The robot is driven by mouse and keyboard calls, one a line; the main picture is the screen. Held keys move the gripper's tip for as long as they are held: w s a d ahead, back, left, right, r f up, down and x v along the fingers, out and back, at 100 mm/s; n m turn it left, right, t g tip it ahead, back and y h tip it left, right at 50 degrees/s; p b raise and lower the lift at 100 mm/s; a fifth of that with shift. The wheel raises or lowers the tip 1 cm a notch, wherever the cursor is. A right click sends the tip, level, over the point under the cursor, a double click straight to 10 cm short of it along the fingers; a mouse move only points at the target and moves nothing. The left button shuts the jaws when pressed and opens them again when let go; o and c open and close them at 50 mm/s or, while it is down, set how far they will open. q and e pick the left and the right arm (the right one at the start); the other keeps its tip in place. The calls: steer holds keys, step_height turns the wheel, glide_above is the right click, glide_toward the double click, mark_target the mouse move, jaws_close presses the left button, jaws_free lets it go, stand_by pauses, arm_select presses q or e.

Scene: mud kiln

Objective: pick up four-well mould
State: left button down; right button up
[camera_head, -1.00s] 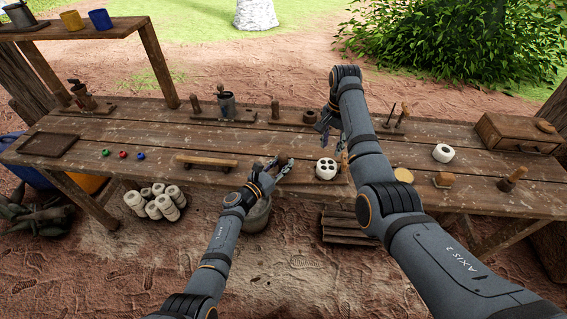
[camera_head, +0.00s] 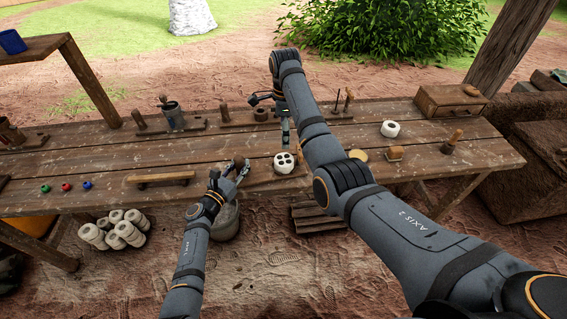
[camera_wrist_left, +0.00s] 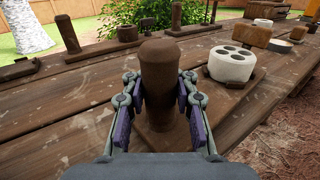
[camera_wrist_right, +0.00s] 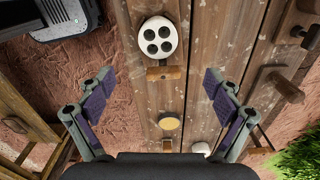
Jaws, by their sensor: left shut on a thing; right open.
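The four-well mould (camera_head: 284,163) is a white round block with dark holes in its top. It stands upright near the table's front edge. It also shows in the left wrist view (camera_wrist_left: 232,64) and the right wrist view (camera_wrist_right: 159,39). My left gripper (camera_head: 239,170) is shut on a brown wooden post (camera_wrist_left: 160,68) with a thick rounded top, left of the mould. My right gripper (camera_wrist_right: 159,88) is open and empty. In the head view it hangs just behind the mould, fingers downward and partly hidden. The mould is not between its fingers.
A wooden handled tool (camera_wrist_right: 163,73) lies close beside the mould. A yellow disc (camera_wrist_right: 169,123) and a second white piece (camera_head: 389,129) are to the right. A wooden bar (camera_head: 160,179) lies left. Pegged boards line the back. A wooden box (camera_head: 448,102) stands back right.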

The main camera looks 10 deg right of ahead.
mark_target(286, 159)
step_height(286, 159, down, 12)
steer(key=shift+s+d+f, duration=0.1)
steer(key=shift+s+d, duration=0.05)
steer(key=c, duration=1.4)
step_height(286, 159, up, 10)
steer(key=shift+r, duration=0.15)
arm_select(q)
steer(key=c, duration=1)
jaws_free()
steer(key=shift+s, duration=0.1)
